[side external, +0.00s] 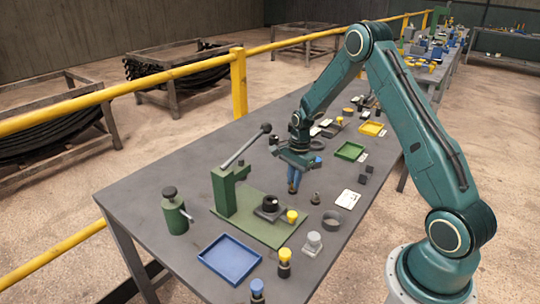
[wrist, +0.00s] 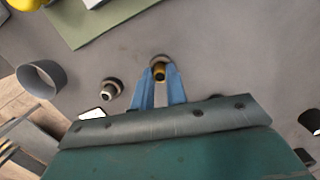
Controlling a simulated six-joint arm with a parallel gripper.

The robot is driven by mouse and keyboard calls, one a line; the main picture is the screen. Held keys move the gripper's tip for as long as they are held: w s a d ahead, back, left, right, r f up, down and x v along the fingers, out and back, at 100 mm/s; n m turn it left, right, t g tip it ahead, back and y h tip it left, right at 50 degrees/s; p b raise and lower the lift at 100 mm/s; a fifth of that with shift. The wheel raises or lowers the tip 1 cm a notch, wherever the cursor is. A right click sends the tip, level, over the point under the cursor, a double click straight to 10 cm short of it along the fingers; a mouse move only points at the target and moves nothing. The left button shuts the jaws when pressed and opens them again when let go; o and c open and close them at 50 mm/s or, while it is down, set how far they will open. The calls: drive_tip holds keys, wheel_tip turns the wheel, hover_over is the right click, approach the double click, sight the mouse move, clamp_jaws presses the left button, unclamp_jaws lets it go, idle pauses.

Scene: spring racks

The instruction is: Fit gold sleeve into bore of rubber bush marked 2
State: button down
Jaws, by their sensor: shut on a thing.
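My gripper (wrist: 159,86) has blue fingers, shut on the gold sleeve (wrist: 158,72), which shows between the fingertips in the wrist view. A round brownish rubber bush (wrist: 161,60) sits right at the far side of the fingertips, around or just behind the sleeve's end; I cannot tell whether the sleeve is in its bore. A second small bush (wrist: 112,87) with a pale centre stands to the left, apart from the fingers; it also shows in the side view (side external: 316,199). In the side view my gripper (side external: 293,184) points down close above the bench. No number mark is readable on either bush.
A grey ring (wrist: 40,78) lies left of the second bush. The green lever press (side external: 224,192) stands on its green base to the left.

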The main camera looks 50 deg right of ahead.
wheel_tip(320, 180, up, 20)
drive_tip(key=shift+f, duration=0.25)
idle(0.3)
drive_tip(key=shift+a, duration=0.1)
idle(0.4)
wheel_tip(320, 180, up, 5)
drive_tip(key=n, duration=0.4)
hover_over(270, 204)
drive_tip(key=w+d, duration=0.1)
drive_tip(key=d, duration=0.1)
wheel_tip(270, 204, down, 16)
drive_tip(key=shift+w+a+r, duration=0.1)
drive_tip(key=shift+f, duration=2.15)
